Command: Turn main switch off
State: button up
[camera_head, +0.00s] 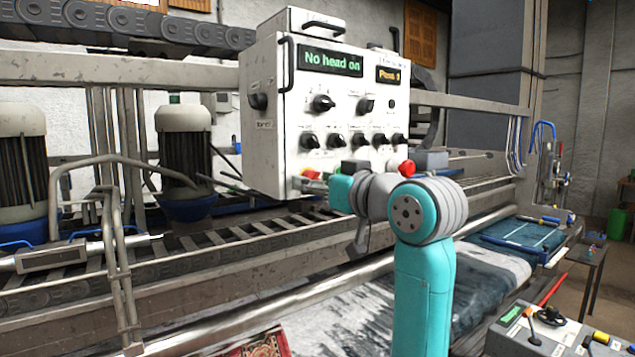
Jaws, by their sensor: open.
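A white control box (330,100) stands on the machine frame, with several black rotary knobs on its front. A single black rotary switch (258,101) sits on the box's left side face, with a small label under it that is too small to read surely. I cannot tell for certain which knob is the main switch. The green display (330,60) is lit and reads "No head on". My turquoise and grey arm rises in front of the box's lower right part. My gripper's fingers do not show; the arm's joints may hide them.
A red button (406,167) sticks out near the box's lower right. A metal handle (289,92) runs down the box's front left edge. Motors (186,150) and pipes stand at left. A smaller control panel (545,330) is at bottom right.

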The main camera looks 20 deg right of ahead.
grip_shut()
jog(key=shift+n, duration=0.3)
jog(key=shift+d+n, duration=0.1)
jog(key=shift+n, duration=7.5)
